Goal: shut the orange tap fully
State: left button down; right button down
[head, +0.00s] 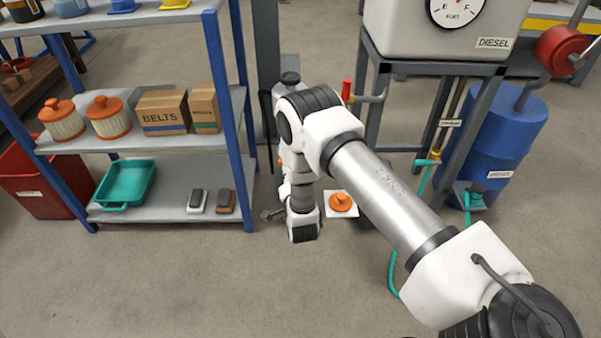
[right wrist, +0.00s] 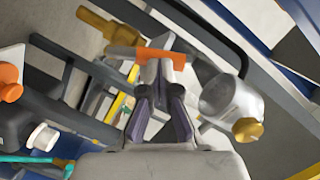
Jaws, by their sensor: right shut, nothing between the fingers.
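The orange tap lever (right wrist: 160,55) shows in the right wrist view as a short orange bar lying crosswise just beyond my fingertips. A brass pipe piece (right wrist: 105,30) is to its upper left. My right gripper (right wrist: 158,85) is shut and empty, its dark fingers meeting at the tips. The tips overlap the middle of the lever in the picture; I cannot tell whether they touch it. In the head view my right arm blocks most of the area around the tap, and the lever cannot be made out clearly. My left gripper is not in view.
A silver cup-shaped part (right wrist: 230,98) with a brass end sits right of the fingers. In the head view, a blue shelf rack (head: 218,90) stands left and the diesel tank stand (head: 372,110) right. An orange knobbed item (head: 341,202) lies on a white floor pad.

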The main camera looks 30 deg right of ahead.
jog(key=shift+w+a+f+n+g+p, duration=0.1)
jog(key=shift+w+a+n+g+p, duration=0.15)
jog(key=shift+n, duration=0.3)
jog(key=shift+w+a+f+n+g+p, duration=0.1)
jog(key=shift+a+n+p, duration=0.2)
jog(key=shift+n, duration=0.25)
dwell(0.4)
jog(key=shift+w+a+f+n+g+h+p, duration=0.15)
jog(key=shift+a+n+h+p, duration=0.1)
jog(key=shift+n, duration=0.3)
jog(key=shift+w+a+f+n+g+h+p, duration=0.1)
jog(key=shift+w+a+f+n+h+p, duration=0.1)
jog(key=shift+n, duration=0.35)
dwell(0.4)
jog(key=shift+w+a+f+n, duration=0.2)
jog(key=shift+a+f+n, duration=0.2)
jog(key=shift+n, duration=0.7)
jog(key=shift+w+a+f+n+g+h, duration=0.2)
jog(key=shift+f+n+g+h, duration=0.3)
jog(key=shift+n, duration=0.5)
dwell(0.6)
